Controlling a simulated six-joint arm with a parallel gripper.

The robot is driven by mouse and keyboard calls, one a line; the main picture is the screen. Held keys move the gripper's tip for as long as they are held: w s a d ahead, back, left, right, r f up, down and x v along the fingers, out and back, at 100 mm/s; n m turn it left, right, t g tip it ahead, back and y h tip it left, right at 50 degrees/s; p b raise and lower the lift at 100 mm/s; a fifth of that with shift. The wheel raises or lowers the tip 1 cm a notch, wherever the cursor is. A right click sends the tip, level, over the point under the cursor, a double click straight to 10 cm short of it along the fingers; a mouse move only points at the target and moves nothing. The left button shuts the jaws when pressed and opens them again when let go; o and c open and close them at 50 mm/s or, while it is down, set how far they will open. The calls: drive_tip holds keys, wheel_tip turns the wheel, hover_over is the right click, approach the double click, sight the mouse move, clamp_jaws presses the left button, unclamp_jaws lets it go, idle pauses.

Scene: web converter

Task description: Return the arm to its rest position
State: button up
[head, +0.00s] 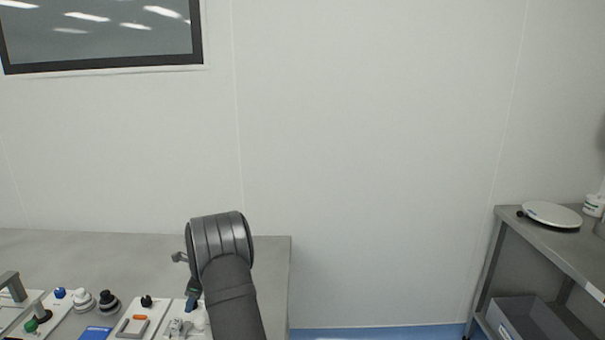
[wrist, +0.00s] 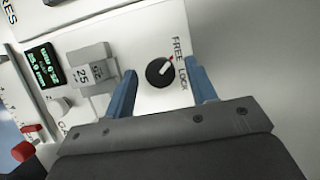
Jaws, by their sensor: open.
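My gripper (wrist: 160,93) shows in the wrist view with its two blue fingers apart and nothing between them. Beyond the fingers is a white panel with a black rotary knob (wrist: 160,72) marked FREE and LOCK; its pointer is white with a red tip. The knob appears between the fingers in the picture, and I cannot tell how far the fingertips are from it. In the head view my dark arm reaches over the right part of the bench, and my gripper is mostly hidden behind it.
The grey bench (head: 265,262) carries panels with several knobs, a black one (head: 109,301) among them. In the wrist view a grey block marked 25 (wrist: 88,68) and a green display (wrist: 44,66) lie left. A shelf unit (head: 540,237) with a white disc (head: 552,214) stands right.

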drive_tip(key=m+t, duration=0.1)
drive_tip(key=m, duration=0.2)
drive_tip(key=m+t, duration=0.1)
drive_tip(key=m, duration=0.2)
drive_tip(key=shift+s+h, duration=0.15)
drive_tip(key=shift+h, duration=0.25)
drive_tip(key=o, duration=1.1)
drive_tip(key=shift+r, duration=0.1)
drive_tip(key=shift+c, duration=0.2)
drive_tip(key=s+d+r+n+g+h, duration=0.15)
drive_tip(key=s+r+n, duration=0.25)
drive_tip(key=r+n, duration=0.65)
drive_tip(key=s+d+r+n+g+h, duration=0.15)
drive_tip(key=s+r+n, duration=0.45)
drive_tip(key=n, duration=0.7)
wheel_tip(320, 180, down, 9)
drive_tip(key=w+t, duration=0.1)
drive_tip(key=shift+w+a+h, duration=0.15)
drive_tip(key=shift+a+h, duration=0.25)
drive_tip(key=shift+a, duration=0.05)
wheel_tip(320, 180, up, 10)
